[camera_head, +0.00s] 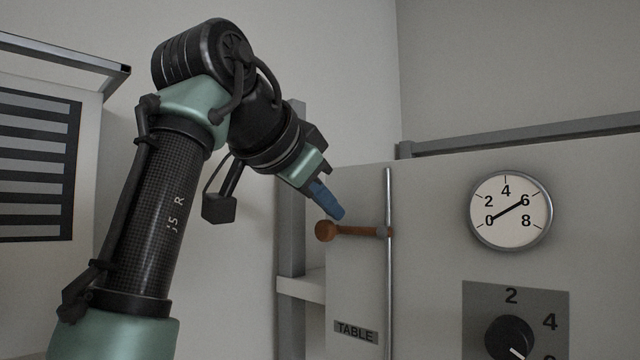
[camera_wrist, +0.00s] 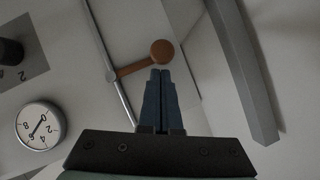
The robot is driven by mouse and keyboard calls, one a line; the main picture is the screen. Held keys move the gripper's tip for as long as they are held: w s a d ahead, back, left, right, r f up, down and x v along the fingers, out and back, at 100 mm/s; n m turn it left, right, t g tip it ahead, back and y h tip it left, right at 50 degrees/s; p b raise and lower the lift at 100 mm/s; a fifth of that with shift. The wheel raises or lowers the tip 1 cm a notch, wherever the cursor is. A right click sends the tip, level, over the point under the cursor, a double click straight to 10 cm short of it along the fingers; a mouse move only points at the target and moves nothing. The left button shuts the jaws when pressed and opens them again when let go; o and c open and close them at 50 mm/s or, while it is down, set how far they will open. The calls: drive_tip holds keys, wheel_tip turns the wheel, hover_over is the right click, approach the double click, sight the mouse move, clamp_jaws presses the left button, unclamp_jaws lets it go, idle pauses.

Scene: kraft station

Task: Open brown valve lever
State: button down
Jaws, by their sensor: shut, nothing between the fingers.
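The brown valve lever (camera_head: 352,230) sticks out to the left from a thin vertical metal pipe (camera_head: 388,265) on the grey panel. It lies about level, with a round knob at its left end. My gripper (camera_head: 337,214) is shut, its blue fingertips just above the lever, near the knob. In the wrist view the lever (camera_wrist: 135,66) and its knob lie just beyond the tips of my gripper (camera_wrist: 160,72). The fingers are together with nothing between them. I cannot tell whether the tips touch the lever.
A round gauge (camera_head: 511,210) and a black dial (camera_head: 509,337) with numbers sit on the panel to the right. A label reading TABLE (camera_head: 356,332) is below the lever. A grey upright post (camera_head: 291,240) stands left of the panel. A vented white box (camera_head: 38,165) is at the far left.

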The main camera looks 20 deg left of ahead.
drive_tip(key=shift+x, duration=0.8)
drive_tip(key=shift+w+f, duration=0.1)
drive_tip(key=shift+w, duration=0.05)
